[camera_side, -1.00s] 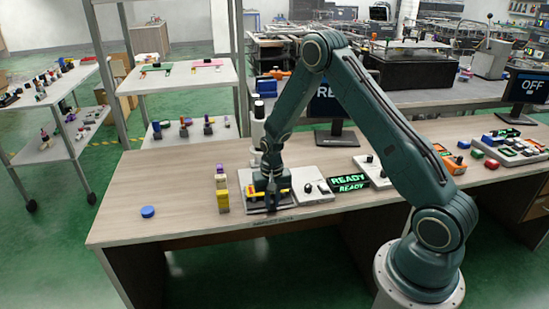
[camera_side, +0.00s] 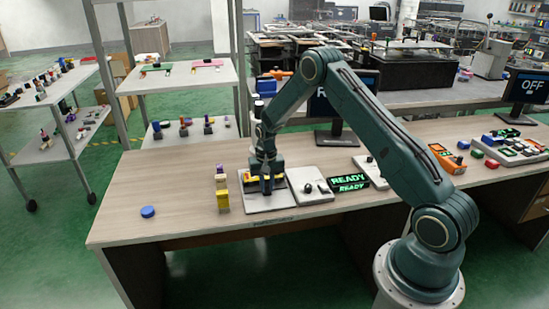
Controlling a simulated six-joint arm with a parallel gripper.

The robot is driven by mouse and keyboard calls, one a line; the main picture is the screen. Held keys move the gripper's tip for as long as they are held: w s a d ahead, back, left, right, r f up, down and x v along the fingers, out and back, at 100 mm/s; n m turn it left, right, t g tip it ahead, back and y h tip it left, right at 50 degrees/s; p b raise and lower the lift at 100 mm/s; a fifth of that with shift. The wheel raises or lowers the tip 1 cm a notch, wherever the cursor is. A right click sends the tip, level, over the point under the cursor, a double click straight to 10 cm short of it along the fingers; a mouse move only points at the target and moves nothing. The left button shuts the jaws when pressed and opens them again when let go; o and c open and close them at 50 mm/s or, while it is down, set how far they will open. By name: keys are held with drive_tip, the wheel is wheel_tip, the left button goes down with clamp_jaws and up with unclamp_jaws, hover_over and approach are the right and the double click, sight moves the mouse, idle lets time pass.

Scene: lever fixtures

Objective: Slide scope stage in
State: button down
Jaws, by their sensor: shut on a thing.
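The scope fixture (camera_side: 262,204) is a light grey plate on the wooden bench, left of the middle of the view. The scope stage (camera_side: 256,184) is a dark piece with yellow on it, low over the plate. My gripper (camera_side: 267,188) points down at the stage and is shut on it. My wrist and fingers hide most of the stage and the scope column behind it. The fingertips are small and partly hidden in this view.
The bench's left part is mostly clear.

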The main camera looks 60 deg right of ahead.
drive_tip(key=shift+w+d, duration=1.15)
drive_tip(key=shift+w, duration=0.05)
drive_tip(key=shift+r, duration=0.1)
drive_tip(key=c, duration=1.4)
unclamp_jaws()
drive_tip(key=shift+o, duration=0.2)
wheel_tip(320, 180, up, 14)
